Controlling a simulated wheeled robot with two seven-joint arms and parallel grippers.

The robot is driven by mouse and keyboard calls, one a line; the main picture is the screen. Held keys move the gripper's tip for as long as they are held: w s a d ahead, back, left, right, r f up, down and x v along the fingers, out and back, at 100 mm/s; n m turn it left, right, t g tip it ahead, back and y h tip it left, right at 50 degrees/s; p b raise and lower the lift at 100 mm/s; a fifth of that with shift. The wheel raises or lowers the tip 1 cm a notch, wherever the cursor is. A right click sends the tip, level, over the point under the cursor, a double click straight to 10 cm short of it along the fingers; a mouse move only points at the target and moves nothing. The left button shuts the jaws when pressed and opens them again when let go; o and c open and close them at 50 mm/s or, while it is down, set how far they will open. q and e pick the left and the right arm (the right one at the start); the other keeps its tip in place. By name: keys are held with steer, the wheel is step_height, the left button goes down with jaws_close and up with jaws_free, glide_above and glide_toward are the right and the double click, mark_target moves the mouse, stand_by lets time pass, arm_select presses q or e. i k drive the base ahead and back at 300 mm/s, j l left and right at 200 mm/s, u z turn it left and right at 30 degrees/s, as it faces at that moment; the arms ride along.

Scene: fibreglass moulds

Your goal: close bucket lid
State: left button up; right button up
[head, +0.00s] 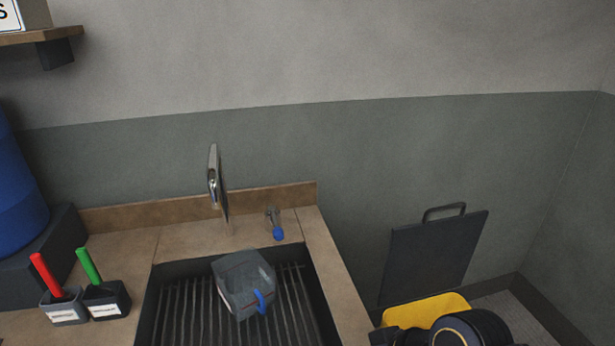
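A yellow bucket (428,310) stands at the lower right, beside the sink counter, cut off by the bottom edge. Its dark grey lid (430,258) is open and stands nearly upright behind it, tilted slightly, with a loop handle at its top edge. A dark arm link of mine with a gold ring is in front of the bucket and hides much of it. No fingertips show, so neither gripper can be seen. My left arm is not in view.
A clear container with a blue handle (244,284) sits on the sink's ribbed grate. A faucet (213,178) stands behind. Two dark holders with a red brush (48,276) and a green brush (90,266) are at left, near a blue barrel (18,205).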

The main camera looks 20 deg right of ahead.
mark_target(427, 258)
steer(key=k+l+z, duration=0.1)
steer(key=z, duration=0.35)
steer(key=k+l+z, duration=0.15)
steer(key=z, duration=0.3)
steer(key=k+l+z, duration=0.25)
steer(key=z, duration=0.2)
